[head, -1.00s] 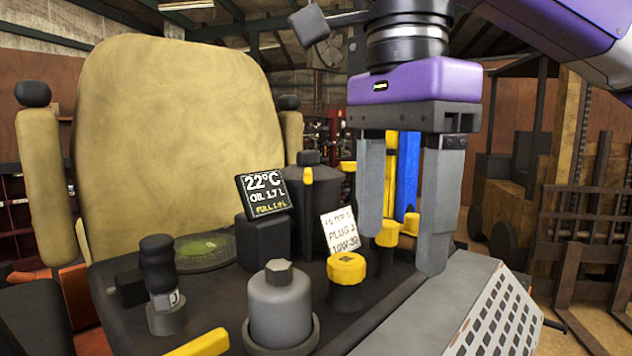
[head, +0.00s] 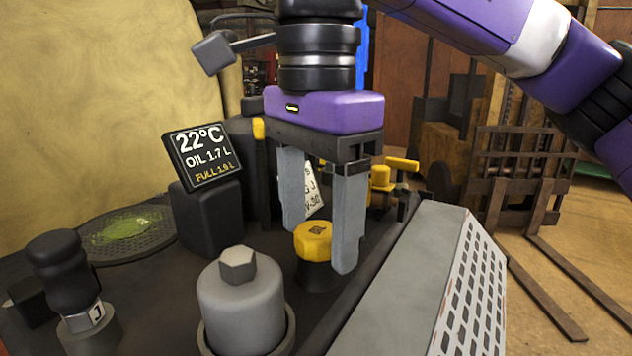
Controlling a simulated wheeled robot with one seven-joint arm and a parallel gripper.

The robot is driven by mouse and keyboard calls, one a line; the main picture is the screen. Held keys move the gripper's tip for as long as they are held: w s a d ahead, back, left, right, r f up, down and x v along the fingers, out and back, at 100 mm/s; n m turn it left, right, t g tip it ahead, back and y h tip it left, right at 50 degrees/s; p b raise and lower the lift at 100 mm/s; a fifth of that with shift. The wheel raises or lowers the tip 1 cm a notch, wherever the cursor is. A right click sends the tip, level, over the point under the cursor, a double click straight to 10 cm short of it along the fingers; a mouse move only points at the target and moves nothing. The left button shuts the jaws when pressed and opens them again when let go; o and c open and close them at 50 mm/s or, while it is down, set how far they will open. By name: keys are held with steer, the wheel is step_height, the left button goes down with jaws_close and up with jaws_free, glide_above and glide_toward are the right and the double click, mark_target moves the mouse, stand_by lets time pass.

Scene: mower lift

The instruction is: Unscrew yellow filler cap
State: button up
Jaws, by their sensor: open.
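The yellow filler cap (head: 313,243) sits on a dark neck on the mower deck, right of the grey canister. My gripper (head: 318,250) is open and points down, with its two grey fingers apart. In the picture the cap shows between and below the fingers, the right finger reaching down along its right side. The left finger ends a little above and left of the cap. I cannot tell whether either finger touches it.
A grey canister with a hex top (head: 240,300) stands close at the left. A display reading 22°C, oil 1.7 L (head: 197,155) is behind it. A white label (head: 314,190) is partly hidden behind my fingers. A perforated grey panel (head: 455,275) slopes at the right. Yellow-handled fittings (head: 382,178) stand behind.

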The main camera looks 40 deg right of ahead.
steer(key=shift+f, duration=0.45)
jaws_close()
steer(key=n, duration=0.2)
steer(key=shift+r+n+p, duration=0.1)
steer(key=shift+n+p, duration=0.25)
steer(key=shift+n, duration=0.05)
steer(key=n, duration=0.3)
steer(key=shift+n, duration=0.3)
